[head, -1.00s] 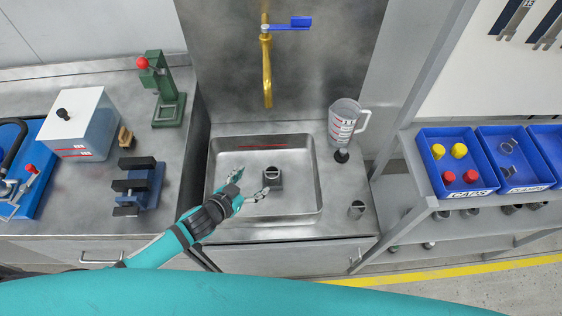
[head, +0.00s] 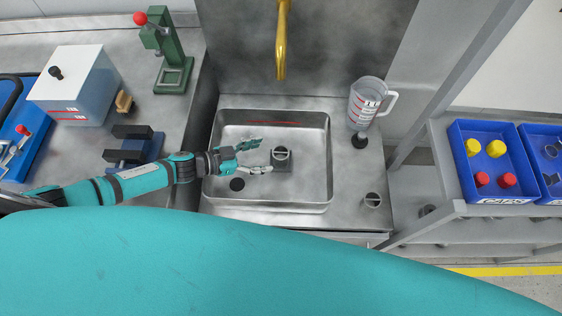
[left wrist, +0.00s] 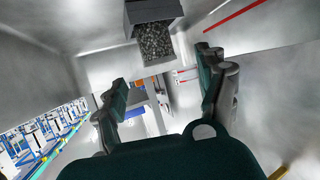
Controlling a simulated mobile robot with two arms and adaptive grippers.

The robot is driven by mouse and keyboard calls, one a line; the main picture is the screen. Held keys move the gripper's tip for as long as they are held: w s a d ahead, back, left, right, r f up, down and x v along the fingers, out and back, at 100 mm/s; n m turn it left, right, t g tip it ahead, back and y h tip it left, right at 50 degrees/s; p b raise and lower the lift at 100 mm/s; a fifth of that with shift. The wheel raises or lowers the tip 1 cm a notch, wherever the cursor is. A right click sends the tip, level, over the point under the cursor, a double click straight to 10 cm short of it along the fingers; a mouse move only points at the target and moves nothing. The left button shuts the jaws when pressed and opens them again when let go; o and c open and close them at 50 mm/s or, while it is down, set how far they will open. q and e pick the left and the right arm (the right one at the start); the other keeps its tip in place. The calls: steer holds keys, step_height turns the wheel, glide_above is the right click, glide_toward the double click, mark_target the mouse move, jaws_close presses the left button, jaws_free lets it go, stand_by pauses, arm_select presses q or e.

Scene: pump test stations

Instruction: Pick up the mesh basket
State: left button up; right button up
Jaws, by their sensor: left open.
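In the left wrist view the basket (left wrist: 156,40) is at the top centre, beyond the fingertips, with a speckled mesh face showing. My left gripper (head: 264,156) reaches into the sink from the left. Its fingers are open, with the tips close to the basket's left side. In the left wrist view the two fingers (left wrist: 162,78) are spread with nothing between them. Whether a fingertip touches the basket I cannot tell. My right gripper is not in view.
The sink basin (head: 318,190) has raised walls and a black drain (head: 237,184). A brass tap (head: 282,45) hangs behind it. A blue vise (head: 133,150) is on the left bench.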

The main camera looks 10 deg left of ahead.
mark_target(279, 152)
arm_select(q)
steer(key=x, duration=0.2)
steer(key=shift+d+f+b, duration=0.2)
steer(key=shift+b, duration=0.1)
steer(key=b+x, duration=0.2)
steer(key=x, duration=0.2)
steer(key=shift+w, duration=0.2)
steer(key=shift+w+d+f, duration=0.1)
steer(key=shift+w+d, duration=0.1)
steer(key=shift+d, duration=0.15)
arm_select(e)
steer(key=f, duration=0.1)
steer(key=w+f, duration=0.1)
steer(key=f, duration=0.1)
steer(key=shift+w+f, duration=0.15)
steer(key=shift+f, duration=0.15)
arm_select(q)
steer(key=c, duration=1.3)
steer(key=shift+c, duration=0.6)
